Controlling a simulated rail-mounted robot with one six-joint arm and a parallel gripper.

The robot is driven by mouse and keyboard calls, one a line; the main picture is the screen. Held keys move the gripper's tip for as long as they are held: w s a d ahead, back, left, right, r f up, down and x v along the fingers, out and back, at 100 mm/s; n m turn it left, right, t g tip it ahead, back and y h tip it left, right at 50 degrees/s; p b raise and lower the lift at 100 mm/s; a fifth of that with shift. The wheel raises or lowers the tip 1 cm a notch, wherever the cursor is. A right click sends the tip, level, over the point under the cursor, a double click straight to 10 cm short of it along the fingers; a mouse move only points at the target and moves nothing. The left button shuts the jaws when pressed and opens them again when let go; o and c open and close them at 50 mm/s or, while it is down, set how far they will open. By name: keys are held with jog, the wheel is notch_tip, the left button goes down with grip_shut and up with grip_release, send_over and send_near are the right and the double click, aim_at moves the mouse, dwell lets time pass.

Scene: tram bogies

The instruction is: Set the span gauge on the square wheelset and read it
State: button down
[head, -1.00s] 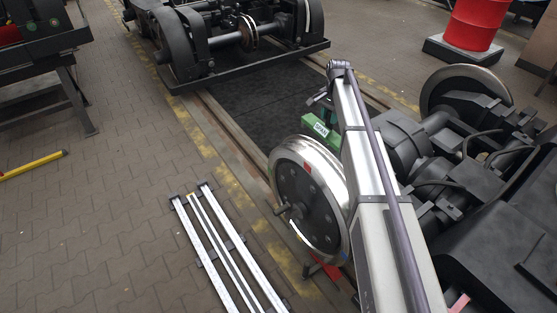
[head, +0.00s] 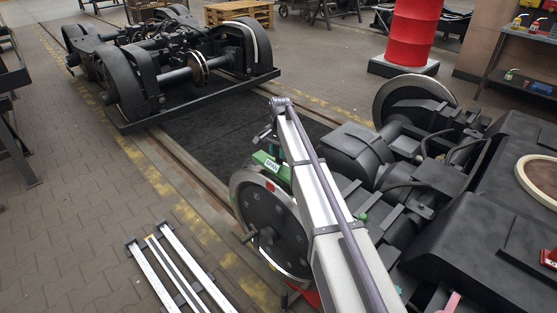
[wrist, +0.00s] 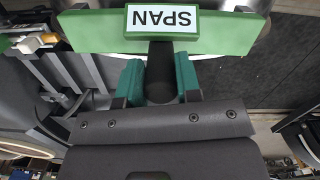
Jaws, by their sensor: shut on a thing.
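The span gauge is a green bar with a white SPAN label (wrist: 205,40) across the top of the wrist view. In the head view its green body (head: 268,164) shows at the top of the near wheel (head: 268,215), partly behind my arm. My gripper (wrist: 160,82) is shut on the gauge's black handle between its teal fingers. The wheelset's far wheel (head: 408,100) stands at the right, beyond dark axle housings. A red mark shows on the near wheel. I cannot tell whether the gauge touches the wheels. No reading is visible.
Another bogie (head: 180,60) stands on the track at the back left. Silver rails on a rack (head: 172,270) lie on the paving in front. A red drum (head: 412,30) stands at the back right. A dark mat (head: 225,130) lies clear between the bogies.

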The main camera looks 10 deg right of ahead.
jog(key=shift+r, duration=0.1)
jog(key=shift+f+b, duration=0.45)
jog(key=shift+f, duration=0.25)
jog(key=c, duration=0.8)
grip_release()
jog(key=shift+r, duration=0.1)
notch_tip(320, 180, up, 14)
jog(key=f+p, duration=0.1)
jog(key=p, duration=1.3)
jog(key=s+r+n+p, duration=0.1)
jog(key=s+n, duration=0.8)
jog(key=s, duration=2.7)
jog(key=shift+s+r+p, duration=0.15)
jog(key=shift+r+p, duration=0.2)
jog(key=shift+r, duration=0.4)
